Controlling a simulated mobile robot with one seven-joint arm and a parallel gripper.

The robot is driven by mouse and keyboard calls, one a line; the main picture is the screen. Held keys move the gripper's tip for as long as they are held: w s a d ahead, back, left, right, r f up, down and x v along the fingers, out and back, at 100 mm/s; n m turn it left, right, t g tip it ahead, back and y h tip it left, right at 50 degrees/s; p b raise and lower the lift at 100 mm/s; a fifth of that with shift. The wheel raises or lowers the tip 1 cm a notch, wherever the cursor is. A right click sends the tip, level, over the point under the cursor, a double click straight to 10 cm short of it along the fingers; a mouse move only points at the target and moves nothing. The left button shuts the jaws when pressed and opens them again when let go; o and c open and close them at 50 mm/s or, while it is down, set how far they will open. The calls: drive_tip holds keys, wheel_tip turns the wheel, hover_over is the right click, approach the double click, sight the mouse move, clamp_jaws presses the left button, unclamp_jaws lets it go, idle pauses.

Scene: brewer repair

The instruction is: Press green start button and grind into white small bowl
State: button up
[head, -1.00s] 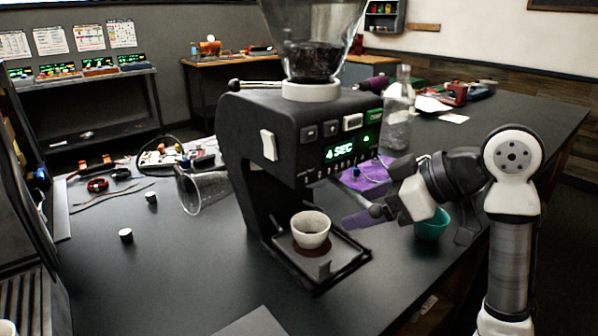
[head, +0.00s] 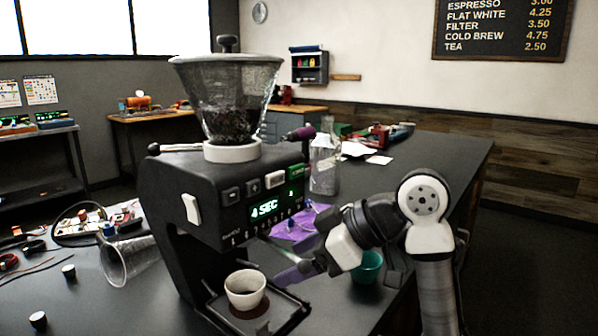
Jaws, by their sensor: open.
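The black grinder (head: 190,215) stands on the dark counter, with a clear hopper (head: 228,100) of dark beans on top. Its lit display (head: 265,209) reads "4 SEC". The green start button (head: 299,171) is at the upper right of its front panel. The white small bowl (head: 245,289) sits upright on the grinder's tray (head: 290,318), under the head; its inside looks dark in part, contents unclear. A brown patch shows on the tray below the bowl. My gripper (head: 277,258) is open and empty, just right of the bowl and below the panel, apart from the button.
A teal cup (head: 366,267) stands behind my gripper. A purple cloth (head: 298,228) and a clear bottle (head: 324,165) are behind the grinder's right side. A clear tumbler (head: 128,262) lies tipped at left, near cables and small dark knobs (head: 68,271).

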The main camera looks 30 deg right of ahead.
clamp_jaws()
idle(0.5)
idle(1.3)
